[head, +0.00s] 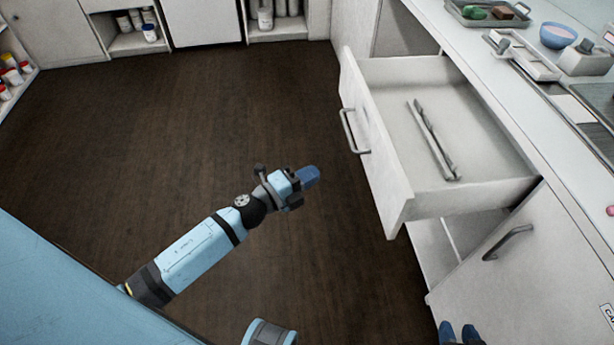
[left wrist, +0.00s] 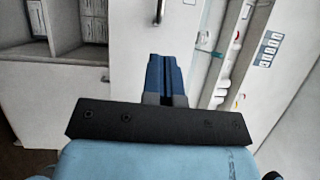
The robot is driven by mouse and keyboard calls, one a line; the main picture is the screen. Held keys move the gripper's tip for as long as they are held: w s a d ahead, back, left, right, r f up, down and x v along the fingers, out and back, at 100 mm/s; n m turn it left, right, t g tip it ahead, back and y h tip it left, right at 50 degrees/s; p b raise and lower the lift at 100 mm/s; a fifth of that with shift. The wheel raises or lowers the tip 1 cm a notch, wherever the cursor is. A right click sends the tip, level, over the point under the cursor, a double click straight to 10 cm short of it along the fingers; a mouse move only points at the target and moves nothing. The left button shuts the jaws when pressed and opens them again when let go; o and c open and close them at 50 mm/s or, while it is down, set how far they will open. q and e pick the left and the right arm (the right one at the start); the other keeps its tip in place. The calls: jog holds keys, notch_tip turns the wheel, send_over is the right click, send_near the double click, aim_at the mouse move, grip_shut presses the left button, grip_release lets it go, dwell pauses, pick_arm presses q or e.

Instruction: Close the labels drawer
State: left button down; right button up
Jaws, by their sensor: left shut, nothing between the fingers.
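A white drawer (head: 400,196) stands pulled far out of the counter on the right in the head view. I cannot read a label on it. Its grey bar handle (head: 354,132) is on the front panel, and a long metal tool lies inside. My left gripper (head: 310,176) is shut and empty over the floor, left of the drawer front and apart from it. Its blue fingers also show together in the left wrist view (left wrist: 166,75). My right gripper (head: 459,332) shows only its two blue fingertips, apart, at the bottom edge.
Below the drawer is an open compartment and a cabinet door with a handle (head: 508,242). The counter holds a tray (head: 470,18), a blue bowl (head: 558,35) and other items. The dark floor (head: 230,110) left of the drawer is clear. Shelves with jars stand at the back.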

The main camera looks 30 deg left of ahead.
pick_arm(q)
jog(key=x, duration=0.9)
jog(key=shift+w, duration=0.4)
pick_arm(e)
jog(key=shift+f, duration=0.2)
pick_arm(q)
jog(key=shift+d, duration=0.15)
pick_arm(e)
jog(key=shift+r, duration=0.1)
pick_arm(q)
jog(key=shift+w, duration=0.1)
